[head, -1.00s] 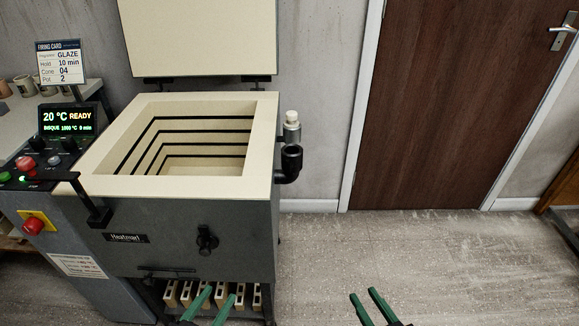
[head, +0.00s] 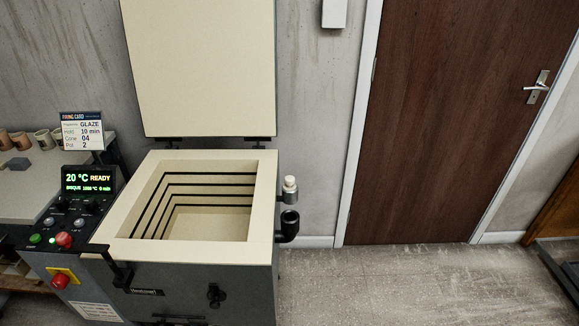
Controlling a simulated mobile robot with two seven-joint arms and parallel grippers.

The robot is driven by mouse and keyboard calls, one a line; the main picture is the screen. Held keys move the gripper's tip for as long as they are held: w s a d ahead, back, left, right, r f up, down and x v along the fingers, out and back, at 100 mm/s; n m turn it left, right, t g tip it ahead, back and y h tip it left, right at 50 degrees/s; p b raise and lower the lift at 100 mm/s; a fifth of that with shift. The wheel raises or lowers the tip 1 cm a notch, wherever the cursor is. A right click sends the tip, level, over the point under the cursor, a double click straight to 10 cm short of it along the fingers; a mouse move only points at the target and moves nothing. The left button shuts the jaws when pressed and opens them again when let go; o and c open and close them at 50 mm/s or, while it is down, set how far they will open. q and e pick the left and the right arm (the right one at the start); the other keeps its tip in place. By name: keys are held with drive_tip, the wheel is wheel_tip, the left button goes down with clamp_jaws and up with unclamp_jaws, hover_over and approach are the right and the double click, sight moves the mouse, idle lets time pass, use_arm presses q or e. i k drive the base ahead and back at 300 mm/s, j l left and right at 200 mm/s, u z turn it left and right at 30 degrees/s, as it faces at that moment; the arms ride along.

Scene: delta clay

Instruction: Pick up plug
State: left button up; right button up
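A small cream plug (head: 290,182) sits upright in a grey metal holder (head: 290,195) at the right side of the kiln (head: 200,250). An open black elbow pipe (head: 289,222) is just below it, fixed to the kiln's side. The lower part of the plug is hidden inside the holder. Neither of my grippers is in the head view.
The kiln lid (head: 203,70) stands open and the chamber looks empty. A control panel (head: 75,220) and a table (head: 45,190) with several pots are at left. Floor (head: 390,280) right of the kiln is clear, before a closed door (head: 450,120).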

sight(290, 186)
drive_tip(key=i+l+u, duration=0.1)
drive_tip(key=u, duration=0.25)
drive_tip(key=l+u, duration=0.15)
drive_tip(key=u, duration=0.2)
drive_tip(key=i+l+u, duration=0.2)
drive_tip(key=l, duration=0.25)
drive_tip(key=l+u, duration=0.2)
drive_tip(key=l, duration=0.25)
drive_tip(key=i+l, duration=0.1)
drive_tip(key=l, duration=0.5)
drive_tip(key=i+l+u, duration=0.1)
drive_tip(key=l, duration=0.5)
drive_tip(key=i+l, duration=0.15)
drive_tip(key=l, duration=0.45)
drive_tip(key=u, duration=0.05)
